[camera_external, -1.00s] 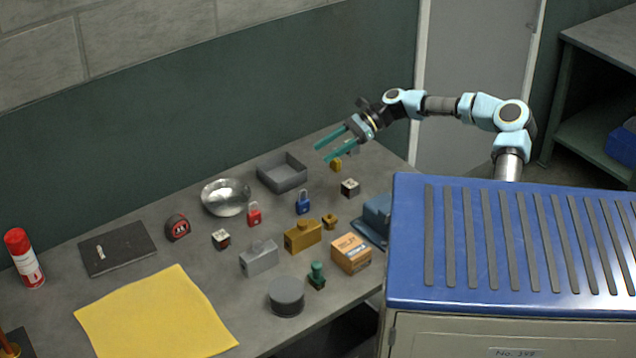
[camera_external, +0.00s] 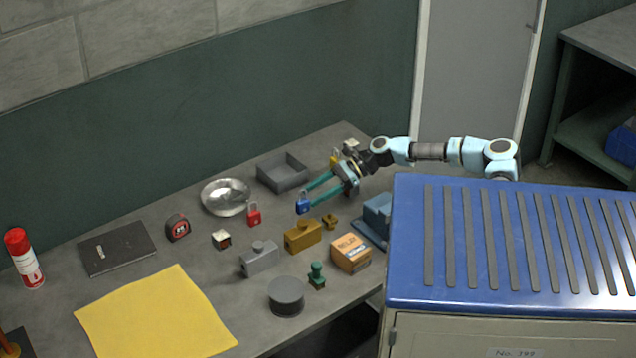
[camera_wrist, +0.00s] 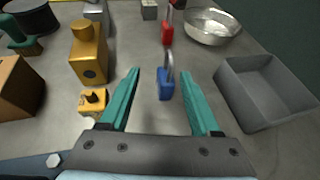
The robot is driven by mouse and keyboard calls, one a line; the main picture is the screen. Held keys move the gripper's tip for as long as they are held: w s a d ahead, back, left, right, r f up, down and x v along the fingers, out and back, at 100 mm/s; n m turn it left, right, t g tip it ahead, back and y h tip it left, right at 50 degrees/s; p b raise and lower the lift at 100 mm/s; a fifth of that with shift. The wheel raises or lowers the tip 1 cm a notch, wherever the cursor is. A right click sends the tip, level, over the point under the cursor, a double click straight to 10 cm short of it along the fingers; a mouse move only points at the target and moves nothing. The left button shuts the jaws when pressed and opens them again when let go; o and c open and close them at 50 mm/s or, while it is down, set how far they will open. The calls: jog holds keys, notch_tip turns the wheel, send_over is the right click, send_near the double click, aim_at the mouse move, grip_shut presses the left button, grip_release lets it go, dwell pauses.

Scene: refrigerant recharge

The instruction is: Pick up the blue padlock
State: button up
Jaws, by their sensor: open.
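The blue padlock (camera_external: 303,206) stands on the grey table with its shackle up. It also shows in the wrist view (camera_wrist: 166,88), between and just ahead of my fingertips. My gripper (camera_external: 308,194) has two green fingers. It is low over the table, reaching in from the right, with its tips close to the padlock in the external view. In the wrist view my gripper (camera_wrist: 160,76) is open, with a finger at each side and nothing held. I cannot tell whether either finger touches the padlock.
A grey open tray (camera_wrist: 262,95) is close on the right in the wrist view. A brass block (camera_wrist: 89,55) and a small brass fitting (camera_wrist: 93,101) are on the left. A red padlock (camera_wrist: 167,32) and a metal bowl (camera_wrist: 211,25) lie beyond the blue padlock.

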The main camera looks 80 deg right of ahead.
aim_at(300, 201)
jog(key=p+x, duration=0.1)
jog(key=x, duration=0.1)
jog(key=p+x, duration=0.1)
jog(key=x, duration=0.2)
jog(key=shift+w+d+r, duration=0.1)
jog(key=shift+w+d, duration=0.1)
jog(key=shift+w, duration=0.1)
jog(key=shift+w+f, duration=0.15)
jog(key=shift+f, duration=0.05)
jog(key=shift+c, duration=0.4)
jog(key=shift+a, duration=0.1)
grip_shut()
